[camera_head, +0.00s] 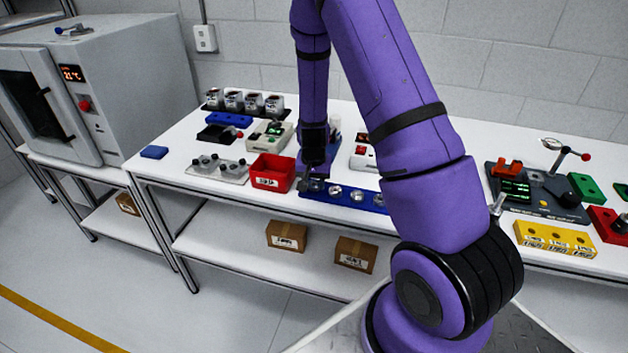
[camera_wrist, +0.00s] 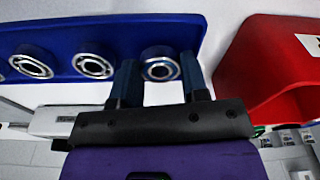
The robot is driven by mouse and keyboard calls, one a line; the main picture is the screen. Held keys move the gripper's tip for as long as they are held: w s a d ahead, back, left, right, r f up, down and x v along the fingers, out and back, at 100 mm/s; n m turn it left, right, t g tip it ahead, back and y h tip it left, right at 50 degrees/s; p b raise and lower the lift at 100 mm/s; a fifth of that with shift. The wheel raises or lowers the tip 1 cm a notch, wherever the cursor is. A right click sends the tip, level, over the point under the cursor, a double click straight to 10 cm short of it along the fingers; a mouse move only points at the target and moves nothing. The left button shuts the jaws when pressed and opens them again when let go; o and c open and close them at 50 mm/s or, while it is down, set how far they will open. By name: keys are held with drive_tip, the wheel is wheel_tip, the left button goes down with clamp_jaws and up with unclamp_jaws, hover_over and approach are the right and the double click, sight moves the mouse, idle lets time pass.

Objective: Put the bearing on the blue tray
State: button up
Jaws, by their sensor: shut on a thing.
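The blue tray (camera_head: 345,198) lies along the front edge of the white table, with silver ring bearings on it. I cannot tell whether this bearing touches the tray. In the head view my gripper (camera_head: 307,182) points down at the tray's left end, and its fingertips are hard to make out.
A red bin (camera_head: 271,173) stands close to the left of the tray and also shows at right in the wrist view (camera_wrist: 268,75). A clear plate with knobs (camera_head: 217,168) lies farther left. A yellow block (camera_head: 555,240) and a dark fixture (camera_head: 540,190) stand at right.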

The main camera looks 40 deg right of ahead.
drive_tip(key=shift+f, duration=0.3)
drive_tip(key=o, duration=1)
drive_tip(key=shift+r, duration=0.1)
